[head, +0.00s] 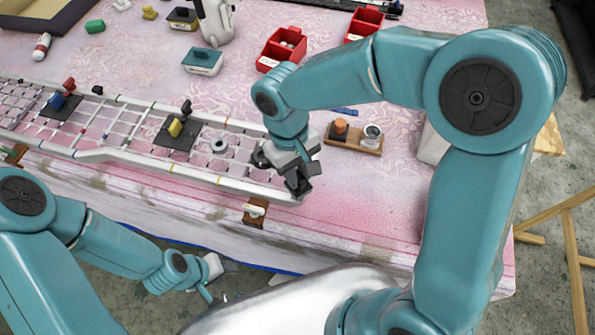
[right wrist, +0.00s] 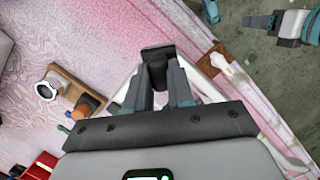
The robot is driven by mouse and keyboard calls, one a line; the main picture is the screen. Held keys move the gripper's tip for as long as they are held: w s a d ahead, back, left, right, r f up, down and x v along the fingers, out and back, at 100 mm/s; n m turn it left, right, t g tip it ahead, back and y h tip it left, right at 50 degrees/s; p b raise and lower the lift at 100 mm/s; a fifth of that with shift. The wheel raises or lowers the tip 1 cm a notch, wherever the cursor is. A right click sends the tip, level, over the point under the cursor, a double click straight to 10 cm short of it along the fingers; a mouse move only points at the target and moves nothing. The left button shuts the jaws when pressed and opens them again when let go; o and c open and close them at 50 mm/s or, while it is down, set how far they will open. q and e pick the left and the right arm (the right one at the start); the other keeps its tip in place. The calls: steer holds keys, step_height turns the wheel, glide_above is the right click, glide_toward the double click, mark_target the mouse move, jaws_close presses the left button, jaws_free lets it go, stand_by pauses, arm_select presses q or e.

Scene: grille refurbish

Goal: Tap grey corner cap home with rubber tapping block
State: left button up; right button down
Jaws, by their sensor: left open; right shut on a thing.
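My right gripper (head: 300,172) is shut on the black rubber tapping block (head: 299,187), at the right end of the white grille (head: 100,151). The block (right wrist: 157,53) also shows in the right wrist view between the two fingers, above the grille's corner. I cannot tell whether it touches the frame. The grey corner cap cannot be made out; the gripper and block cover much of that corner. My left gripper (head: 212,290) is open and empty, low in front of the table's edge.
A wooden holder (head: 352,145) with an orange-topped jar and a metal-topped jar stands right of the grille corner. Red bins (head: 281,48) stand behind. A brown clamp block (head: 255,212) sits at the front edge. Black pads (head: 178,137) lie on the grille.

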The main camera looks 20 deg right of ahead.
steer(key=shift+s+r, duration=0.1)
steer(key=shift+r, duration=0.75)
steer(key=shift+w+f, duration=0.25)
steer(key=shift+s+r+p, duration=0.25)
steer(key=shift+r+p, duration=0.05)
steer(key=shift+r, duration=0.2)
steer(key=p+v, duration=0.3)
steer(key=shift+s+d+r, duration=0.1)
steer(key=shift+s+r, duration=0.05)
steer(key=shift+r, duration=0.2)
steer(key=shift+s+r, duration=0.15)
steer(key=shift+r, duration=0.25)
arm_select(q)
step_height(320, 180, up, 5)
steer(key=shift+s, duration=0.1)
arm_select(e)
steer(key=shift+f, duration=0.1)
